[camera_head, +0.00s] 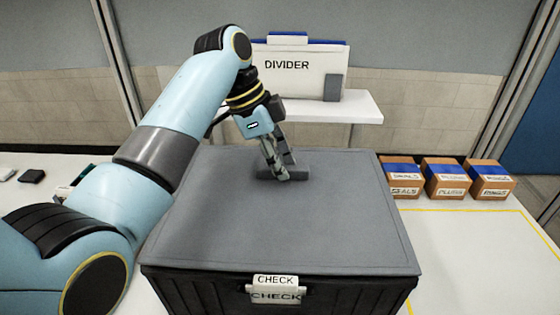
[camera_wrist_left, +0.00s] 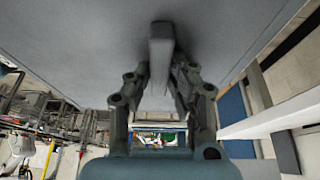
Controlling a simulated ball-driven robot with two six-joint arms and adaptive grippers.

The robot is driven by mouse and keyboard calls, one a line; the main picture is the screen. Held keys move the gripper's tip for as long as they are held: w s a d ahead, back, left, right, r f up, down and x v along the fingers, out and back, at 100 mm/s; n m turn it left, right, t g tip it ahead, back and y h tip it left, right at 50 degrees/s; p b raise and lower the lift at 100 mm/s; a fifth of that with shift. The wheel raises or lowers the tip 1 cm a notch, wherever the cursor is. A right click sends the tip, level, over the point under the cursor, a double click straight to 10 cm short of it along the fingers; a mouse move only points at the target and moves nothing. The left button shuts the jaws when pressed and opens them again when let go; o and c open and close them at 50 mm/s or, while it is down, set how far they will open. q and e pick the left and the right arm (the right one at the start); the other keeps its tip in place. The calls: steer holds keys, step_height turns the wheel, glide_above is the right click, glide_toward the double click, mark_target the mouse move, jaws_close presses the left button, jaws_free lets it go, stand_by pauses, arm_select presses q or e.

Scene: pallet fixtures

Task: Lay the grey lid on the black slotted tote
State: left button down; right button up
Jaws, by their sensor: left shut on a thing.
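The grey lid (camera_head: 270,225) is a large flat panel with a raised handle near its far edge. It lies over the top of the black slotted tote (camera_head: 220,291), whose dark ribbed front wall shows below the lid's near edge. My left gripper (camera_head: 282,172) is shut on the lid's handle. In the left wrist view the fingers (camera_wrist_left: 160,90) close on both sides of the handle bar (camera_wrist_left: 161,45), with the grey lid surface (camera_wrist_left: 80,40) behind it. Whether the lid rests fully on the rim cannot be told. My right gripper is not in view.
A white divider panel (camera_head: 300,85) stands on a white shelf (camera_head: 358,107) behind the tote. Several cardboard boxes with blue tops, one in the middle (camera_head: 444,187), stand at the right. The white table (camera_head: 470,260) with yellow lines is clear at the front right.

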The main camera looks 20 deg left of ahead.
arm_select(q)
steer(key=shift+f, duration=0.55)
steer(key=c, duration=1.1)
jaws_free()
steer(key=v, duration=0.7)
steer(key=shift+a+r, duration=0.1)
steer(key=shift+r, duration=0.1)
steer(key=shift+s+f, duration=0.1)
